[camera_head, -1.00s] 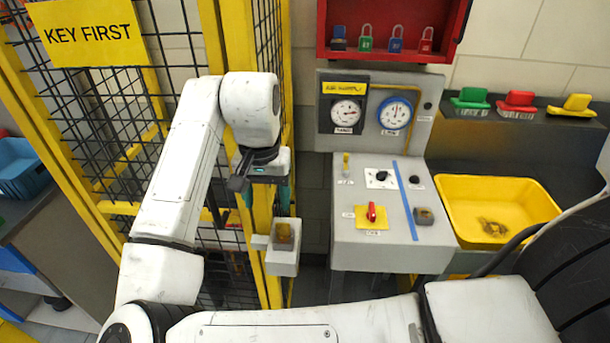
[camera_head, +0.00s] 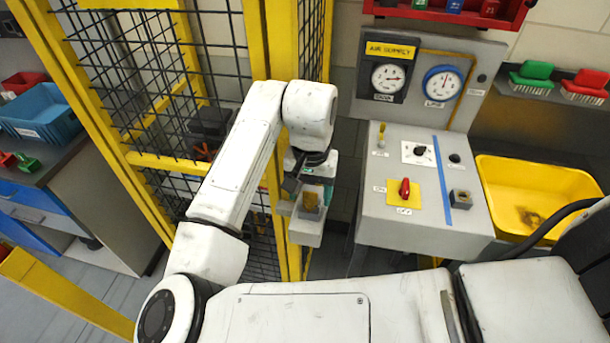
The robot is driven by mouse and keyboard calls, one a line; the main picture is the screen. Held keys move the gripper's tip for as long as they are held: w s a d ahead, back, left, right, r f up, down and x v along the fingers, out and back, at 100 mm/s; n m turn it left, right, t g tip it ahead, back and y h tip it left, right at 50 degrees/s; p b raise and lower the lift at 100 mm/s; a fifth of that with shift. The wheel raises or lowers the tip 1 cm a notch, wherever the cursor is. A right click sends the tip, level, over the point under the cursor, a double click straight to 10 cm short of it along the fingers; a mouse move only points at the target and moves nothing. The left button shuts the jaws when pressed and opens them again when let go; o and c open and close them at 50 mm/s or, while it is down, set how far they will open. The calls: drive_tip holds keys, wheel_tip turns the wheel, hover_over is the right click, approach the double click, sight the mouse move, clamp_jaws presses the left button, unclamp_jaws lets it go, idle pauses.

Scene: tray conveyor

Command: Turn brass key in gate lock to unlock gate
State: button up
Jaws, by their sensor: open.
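A grey lock box (camera_head: 306,232) is fixed to the yellow gate post at the centre of the head view. An upright brass-coloured piece, which looks like the brass key (camera_head: 311,200), stands at its top. My gripper (camera_head: 312,188) points down just above the box, with its jaws open. The brass piece appears between or just in front of the fingers; I cannot tell which, or whether they touch it. The gate (camera_head: 160,90) is a black mesh panel in a yellow frame, left of the post. The keyhole is hidden.
A grey console (camera_head: 385,225) with a red rotary switch (camera_head: 404,188) stands close on the right, with gauges behind it. A yellow bin (camera_head: 540,170) is farther right. A bench with a blue bin (camera_head: 45,118) is at the left. A narrow dark gap separates box and console.

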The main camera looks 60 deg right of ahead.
drive_tip(key=shift+f, duration=0.6)
drive_tip(key=shift+c, duration=0.5)
drive_tip(key=c, duration=1.1)
drive_tip(key=shift+m+b, duration=0.45)
drive_tip(key=shift+m, duration=1.05)
